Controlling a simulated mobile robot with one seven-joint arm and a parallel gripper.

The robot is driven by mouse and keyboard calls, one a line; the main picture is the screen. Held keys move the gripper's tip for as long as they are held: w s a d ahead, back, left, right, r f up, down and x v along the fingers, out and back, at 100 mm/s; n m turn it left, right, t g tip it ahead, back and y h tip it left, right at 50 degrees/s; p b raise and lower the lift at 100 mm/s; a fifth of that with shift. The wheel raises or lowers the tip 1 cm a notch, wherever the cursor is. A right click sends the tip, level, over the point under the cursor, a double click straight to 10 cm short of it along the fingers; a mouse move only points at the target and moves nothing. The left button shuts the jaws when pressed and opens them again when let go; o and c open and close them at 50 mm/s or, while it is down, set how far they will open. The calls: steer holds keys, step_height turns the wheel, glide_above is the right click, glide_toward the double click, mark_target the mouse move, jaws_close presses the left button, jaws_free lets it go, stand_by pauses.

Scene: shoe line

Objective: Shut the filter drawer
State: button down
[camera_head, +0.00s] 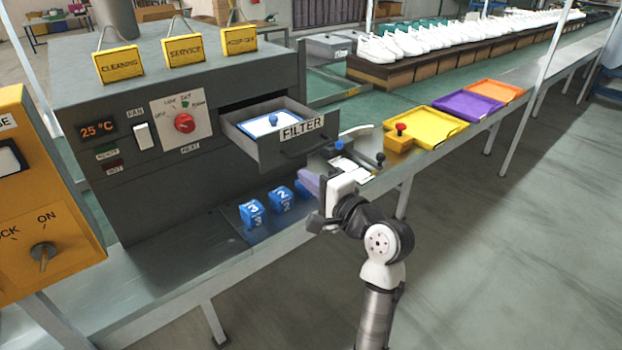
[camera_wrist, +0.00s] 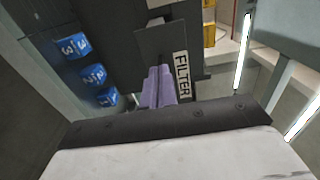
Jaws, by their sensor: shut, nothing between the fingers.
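The grey filter drawer (camera_head: 258,152) stands pulled out of the dark machine in the head view. Its front bears a white FILTER label (camera_head: 302,128). Inside lies a white filter with a blue rim and a blue knob (camera_head: 273,118). My gripper (camera_head: 308,183) is shut and empty, just below and in front of the drawer in the head view. In the wrist view its purple fingers (camera_wrist: 158,88) are together, beside the FILTER label (camera_wrist: 181,74) on the drawer front. I cannot tell whether they touch it.
Blue numbered blocks (camera_head: 251,213) stand on the bench below the drawer. A yellow tray (camera_head: 427,127) and a purple tray (camera_head: 468,106) lie to the right, near a red knob (camera_head: 401,128). A small black-knobbed lever (camera_head: 380,158) is close to my gripper. The floor at right is clear.

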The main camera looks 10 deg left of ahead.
mark_target(272, 153)
steer(key=p+x, duration=0.2)
steer(key=x, duration=0.7)
steer(key=shift+w+a+r+p, duration=0.1)
steer(key=shift+a+r+p, duration=0.05)
steer(key=shift+a+p, duration=0.15)
steer(key=shift+w+a, duration=0.25)
steer(key=shift+w, duration=0.1)
